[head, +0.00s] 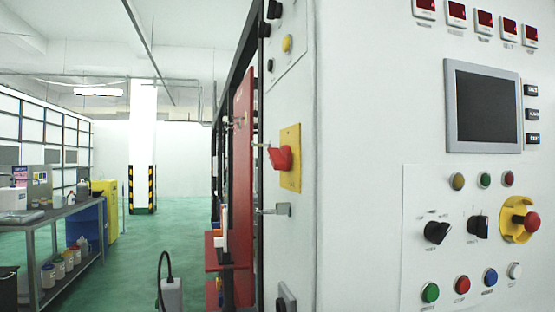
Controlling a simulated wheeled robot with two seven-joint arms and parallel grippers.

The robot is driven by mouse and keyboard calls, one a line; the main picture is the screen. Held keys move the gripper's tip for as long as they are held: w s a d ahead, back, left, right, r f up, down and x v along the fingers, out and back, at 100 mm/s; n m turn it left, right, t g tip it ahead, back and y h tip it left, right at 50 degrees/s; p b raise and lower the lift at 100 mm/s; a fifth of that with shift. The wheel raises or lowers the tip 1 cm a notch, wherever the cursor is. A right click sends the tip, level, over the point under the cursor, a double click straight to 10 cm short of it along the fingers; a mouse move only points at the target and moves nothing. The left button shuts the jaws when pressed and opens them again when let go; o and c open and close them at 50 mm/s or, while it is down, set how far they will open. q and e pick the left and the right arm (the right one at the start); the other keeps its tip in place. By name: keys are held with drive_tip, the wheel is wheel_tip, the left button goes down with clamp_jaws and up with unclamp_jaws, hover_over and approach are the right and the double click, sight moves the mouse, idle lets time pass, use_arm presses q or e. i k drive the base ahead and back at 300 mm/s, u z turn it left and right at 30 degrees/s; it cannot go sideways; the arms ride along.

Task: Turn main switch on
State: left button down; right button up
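A red rotary switch (280,158) on a yellow plate (291,150) sits on the narrow left side of the white control cabinet; it looks like the main switch. Its red handle sticks out to the left and is seen at a steep angle, so I cannot tell its on or off position. The cabinet's front panel (385,120) faces me on the right. Neither of my grippers is in the view.
The front panel holds a dark screen (487,105), a red emergency stop (525,222), black rotary knobs (437,232) and several coloured buttons. A metal latch (275,210) sits below the switch. A bench (70,208) stands at the left. Green floor (140,255) is open between.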

sight(281, 160)
drive_tip(key=u, duration=1.7)
drive_tip(key=i, duration=0.8)
drive_tip(key=z, duration=1.35)
